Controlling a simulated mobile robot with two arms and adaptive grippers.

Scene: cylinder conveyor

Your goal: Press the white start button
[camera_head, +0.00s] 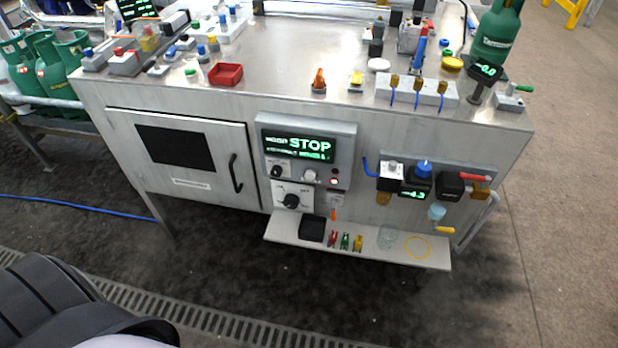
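The control panel (347,150) is on the front of the metal bench, right of the cabinet door. Its green display (297,146) shows STOP. Below the display, a small round white button (309,176) sits between a black knob (277,171) on its left and a red light (334,181) on its right. I cannot read the label by the white button. A larger dial (292,201) with a white plate is below. Neither of my grippers is in view, and nothing covers the button.
A shelf (283,227) with a black block (312,228) and several small coloured parts juts out below the panel. Valves and a gauge (416,182) stick out to the right. A cabinet door (172,185) with a black handle is on the left. The floor in front is clear.

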